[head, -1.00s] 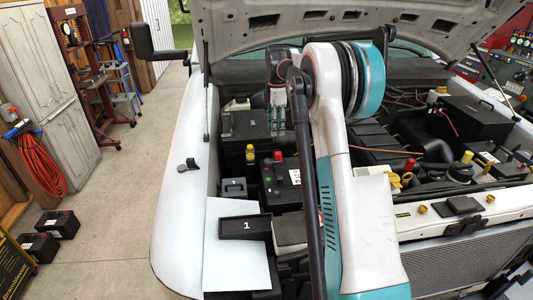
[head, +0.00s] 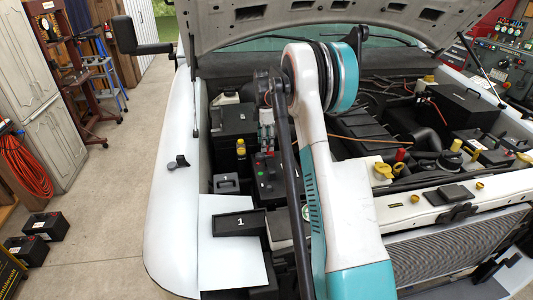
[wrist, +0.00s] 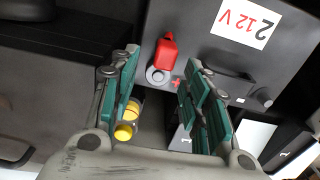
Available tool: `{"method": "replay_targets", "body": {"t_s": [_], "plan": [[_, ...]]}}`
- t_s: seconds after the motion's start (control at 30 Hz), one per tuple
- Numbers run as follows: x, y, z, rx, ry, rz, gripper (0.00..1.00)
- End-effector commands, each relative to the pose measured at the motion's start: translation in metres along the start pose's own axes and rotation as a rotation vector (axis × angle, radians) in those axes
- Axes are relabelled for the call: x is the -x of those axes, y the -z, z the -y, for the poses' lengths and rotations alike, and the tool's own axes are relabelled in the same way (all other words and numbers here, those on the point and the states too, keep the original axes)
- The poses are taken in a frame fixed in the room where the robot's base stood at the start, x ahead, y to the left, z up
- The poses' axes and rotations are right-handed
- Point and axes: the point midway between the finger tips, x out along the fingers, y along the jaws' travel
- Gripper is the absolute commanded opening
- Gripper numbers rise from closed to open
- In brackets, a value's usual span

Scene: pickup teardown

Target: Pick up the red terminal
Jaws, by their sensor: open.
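The red terminal (wrist: 165,52) is a small red cap beside a round grey post on a black battery (wrist: 225,55) with a white "2 12V" label. In the wrist view it lies between and just beyond my open gripper's fingertips (wrist: 160,62), apart from the teal pads as far as I can tell. In the head view the same battery (head: 268,185) sits in the engine bay. The gripper holds nothing.
In the head view a black box marked 1 (head: 239,224) sits on a white panel (head: 222,265) in front. The raised hood (head: 290,22) hangs above; a thin dark prop (head: 192,90) stands left.

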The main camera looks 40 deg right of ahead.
Motion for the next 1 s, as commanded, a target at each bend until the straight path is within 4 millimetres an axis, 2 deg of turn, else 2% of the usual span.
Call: {"method": "replay_targets", "body": {"t_s": [0.2, 0.5, 0.7, 1.0], "plan": [[-0.027, -0.003, 0.002, 0.000, 0.000, 0.000, 0.43], [-0.032, -0.003, 0.002, -0.001, 0.000, 0.000, 0.43], [-0.032, -0.003, 0.002, -0.001, 0.000, 0.000, 0.00], [-0.031, -0.003, 0.002, -0.001, 0.000, 0.000, 0.00]]}}
